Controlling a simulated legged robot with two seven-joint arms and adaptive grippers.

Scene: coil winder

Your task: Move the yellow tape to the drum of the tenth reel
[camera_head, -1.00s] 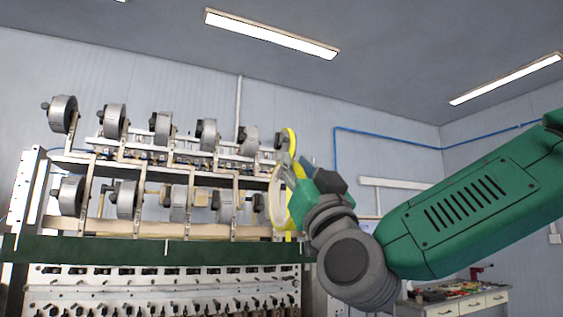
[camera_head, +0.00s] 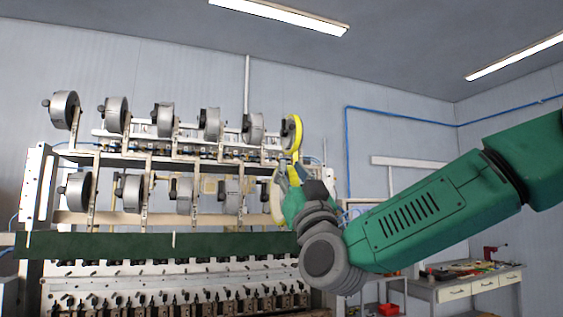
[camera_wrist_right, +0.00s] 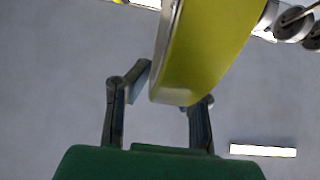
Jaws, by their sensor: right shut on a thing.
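A yellow tape ring (camera_head: 275,204) is at the right end of the lower reel row, partly hidden by my right gripper (camera_head: 283,180). In the right wrist view the yellow tape (camera_wrist_right: 207,50) is large and runs between the two fingers of my right gripper (camera_wrist_right: 165,90), which is shut on it. The lower row's rightmost reel is hidden behind tape and gripper, so I cannot tell whether the tape touches its drum. The top row's rightmost reel (camera_head: 289,133) has another yellow band around its rim. My left gripper is out of view.
The winder carries two rows of grey reels, such as this upper one (camera_head: 165,119) and this lower one (camera_head: 132,193), on thin metal posts. A green beam (camera_head: 110,246) runs below them. A workbench (camera_head: 455,290) stands at the right. Open air lies right of the machine.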

